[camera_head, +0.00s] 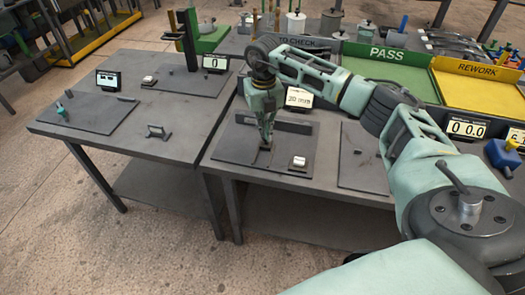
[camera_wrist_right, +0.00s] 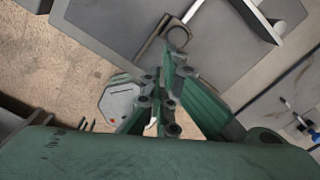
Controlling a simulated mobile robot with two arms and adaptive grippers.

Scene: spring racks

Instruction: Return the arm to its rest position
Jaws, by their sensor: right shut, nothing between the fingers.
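My right arm (camera_head: 345,88), pale green with dark joints, comes in from the right of the head view and reaches out over the middle table. My right gripper (camera_head: 265,144) points down over a dark plate (camera_head: 236,150) on that table, close to a small dark block. It is shut and empty. The right wrist view shows its closed fingers (camera_wrist_right: 171,68) beside a dark block (camera_wrist_right: 152,42) and a small ring (camera_wrist_right: 178,37). Whether the fingertips touch the block cannot be told. My left gripper is out of view.
A small white-topped device (camera_head: 299,162) and a display (camera_head: 299,97) stand close to the gripper. The left table (camera_head: 150,135) holds plates, displays and a dark post. A green PASS tray (camera_head: 388,72) and a yellow REWORK tray (camera_head: 480,88) lie behind my arm. A blue-and-yellow object (camera_head: 502,153) is far right.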

